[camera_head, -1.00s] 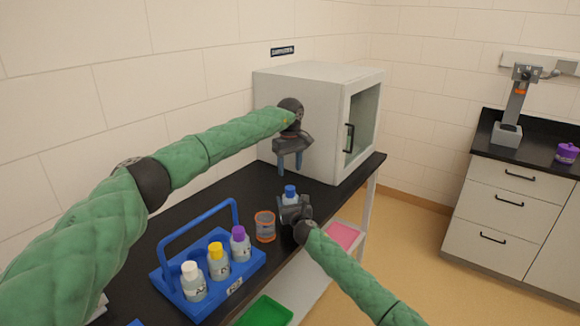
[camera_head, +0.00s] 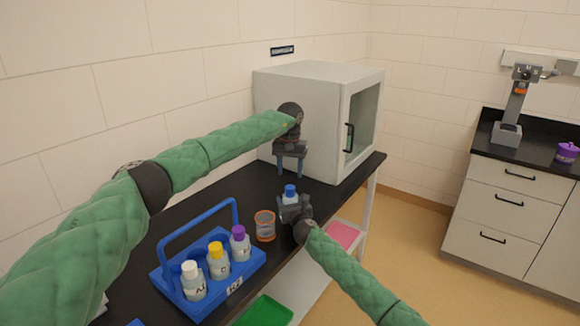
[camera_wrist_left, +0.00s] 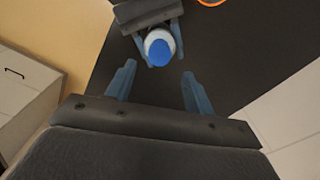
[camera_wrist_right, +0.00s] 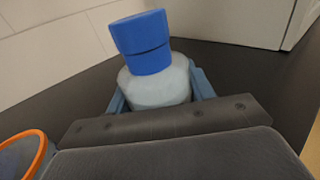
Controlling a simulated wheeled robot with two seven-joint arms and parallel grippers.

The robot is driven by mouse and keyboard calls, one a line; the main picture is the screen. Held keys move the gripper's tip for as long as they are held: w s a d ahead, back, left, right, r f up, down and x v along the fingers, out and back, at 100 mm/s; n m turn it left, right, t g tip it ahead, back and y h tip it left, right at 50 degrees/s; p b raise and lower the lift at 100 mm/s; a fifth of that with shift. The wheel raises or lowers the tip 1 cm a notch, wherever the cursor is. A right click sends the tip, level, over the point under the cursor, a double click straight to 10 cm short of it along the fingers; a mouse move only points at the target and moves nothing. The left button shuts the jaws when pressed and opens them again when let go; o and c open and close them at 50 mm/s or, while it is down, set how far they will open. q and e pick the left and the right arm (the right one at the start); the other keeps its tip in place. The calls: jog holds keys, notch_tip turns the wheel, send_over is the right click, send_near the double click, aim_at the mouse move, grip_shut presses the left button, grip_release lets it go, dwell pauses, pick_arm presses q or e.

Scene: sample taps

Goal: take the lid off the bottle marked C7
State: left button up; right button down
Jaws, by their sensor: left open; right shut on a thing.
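A bottle with a blue lid (camera_head: 290,190) stands on the black bench, mostly hidden by my right gripper in the head view. My right gripper (camera_head: 290,207) is shut around its pale body. The right wrist view shows the blue lid (camera_wrist_right: 142,42) on the pale bottle body (camera_wrist_right: 155,87), between the fingers. No mark on this bottle is readable. My left gripper (camera_head: 288,172) is open and empty, above and behind the bottle. In the left wrist view the blue lid (camera_wrist_left: 160,52) lies beyond the open fingers (camera_wrist_left: 155,88), not between them.
A blue carrier (camera_head: 255,262) holds bottles with white, yellow and purple lids. An orange-rimmed beaker (camera_head: 265,226) stands between carrier and right gripper. A grey cabinet (camera_head: 300,90) is behind my left gripper. A green tray (camera_head: 266,312) and a pink tray (camera_head: 343,236) are lower down.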

aim_at(290, 187)
pick_arm(q)
notch_tip(290, 187, down, 6)
jog(key=shift+f, duration=0.25)
